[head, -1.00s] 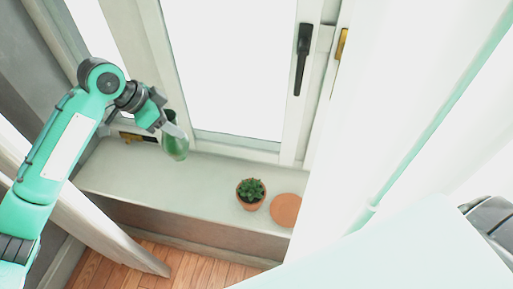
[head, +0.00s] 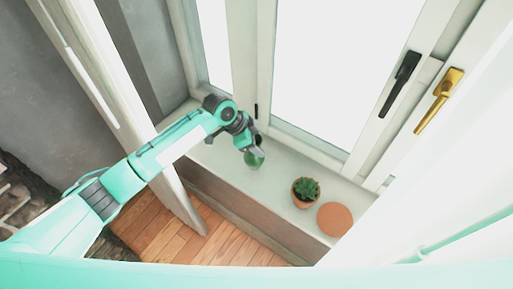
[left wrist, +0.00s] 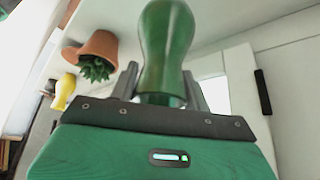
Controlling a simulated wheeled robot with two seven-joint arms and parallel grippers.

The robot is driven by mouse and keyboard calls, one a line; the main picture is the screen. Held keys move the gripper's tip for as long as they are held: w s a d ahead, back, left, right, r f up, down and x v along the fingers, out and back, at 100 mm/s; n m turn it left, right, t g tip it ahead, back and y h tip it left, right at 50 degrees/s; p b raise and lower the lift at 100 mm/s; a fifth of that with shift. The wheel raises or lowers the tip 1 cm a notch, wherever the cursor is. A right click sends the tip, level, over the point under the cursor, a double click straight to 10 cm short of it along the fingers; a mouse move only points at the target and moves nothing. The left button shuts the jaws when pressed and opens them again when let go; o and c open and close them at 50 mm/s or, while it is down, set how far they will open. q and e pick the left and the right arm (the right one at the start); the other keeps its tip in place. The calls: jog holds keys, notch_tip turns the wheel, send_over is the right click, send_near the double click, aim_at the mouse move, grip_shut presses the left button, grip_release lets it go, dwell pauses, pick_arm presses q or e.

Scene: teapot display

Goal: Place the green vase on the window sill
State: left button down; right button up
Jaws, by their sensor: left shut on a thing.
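The green vase (head: 255,159) is at my left gripper (head: 250,147) in the head view, over the left part of the pale window sill (head: 228,172). In the left wrist view the vase (left wrist: 167,45) stands between the two grey fingers of the left gripper (left wrist: 160,86), which is shut on it. The gripper hides part of the vase in the head view. I cannot tell whether its base touches the sill. My right gripper is not in view.
A potted succulent (head: 304,192) and a round terracotta disc (head: 334,219) sit on the sill right of the vase. The window frame (head: 263,70) rises behind. A white panel (head: 100,85) stands left of the sill. The sill between vase and pot is clear.

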aim_at(254, 162)
pick_arm(q)
notch_tip(254, 162, down, 4)
jog(key=shift+r+p, duration=0.25)
jog(key=shift+p, duration=0.2)
jog(key=shift+f, duration=0.15)
jog(key=shift+f, duration=0.2)
jog(key=c, duration=0.7)
grip_release()
jog(key=shift+o, duration=0.2)
jog(key=shift+r, duration=0.1)
